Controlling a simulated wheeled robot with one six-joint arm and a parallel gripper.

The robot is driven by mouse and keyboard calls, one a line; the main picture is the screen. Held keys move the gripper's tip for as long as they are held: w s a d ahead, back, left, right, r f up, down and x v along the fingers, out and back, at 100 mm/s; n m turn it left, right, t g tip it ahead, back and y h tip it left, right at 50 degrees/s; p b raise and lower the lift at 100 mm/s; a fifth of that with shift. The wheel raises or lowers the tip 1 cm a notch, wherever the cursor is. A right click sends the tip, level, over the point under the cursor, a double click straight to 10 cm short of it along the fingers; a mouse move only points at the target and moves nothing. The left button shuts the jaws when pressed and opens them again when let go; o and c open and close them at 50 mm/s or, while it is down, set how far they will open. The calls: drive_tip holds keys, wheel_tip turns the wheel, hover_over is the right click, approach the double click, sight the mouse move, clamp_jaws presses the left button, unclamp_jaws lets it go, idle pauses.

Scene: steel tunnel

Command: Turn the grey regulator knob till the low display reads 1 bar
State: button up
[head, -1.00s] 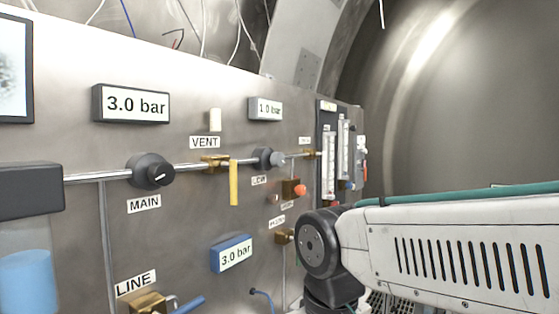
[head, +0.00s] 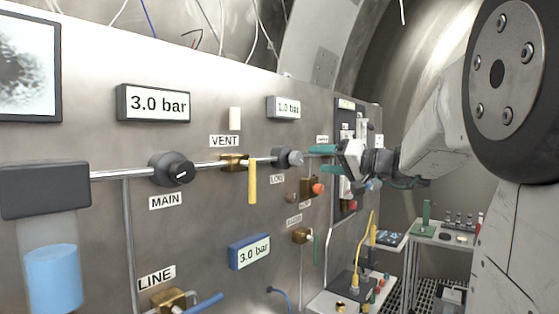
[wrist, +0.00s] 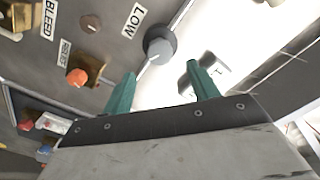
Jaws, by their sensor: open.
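The grey regulator knob (head: 294,158) sits on the pipe at the right of the panel, above the LOW label (head: 278,178). The low display (head: 285,107) above it reads 1.0 bar. My gripper (head: 319,160) has teal fingers, is open and empty, and is just right of the knob in the head view. In the wrist view the knob (wrist: 159,46) lies beyond the gap between the fingertips (wrist: 161,74), apart from them.
The black MAIN knob (head: 172,170) and its 3.0 bar display (head: 154,103) are further left. A yellow lever (head: 252,183) hangs under VENT. An orange-red knob (head: 318,189) sits close below my gripper. A blue-framed 3.0 bar display (head: 250,251) is lower.

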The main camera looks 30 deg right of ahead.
sight(299, 159)
drive_tip(key=x, duration=0.8)
drive_tip(key=shift+f, duration=0.15)
drive_tip(key=shift+s, duration=0.1)
drive_tip(key=c, duration=1)
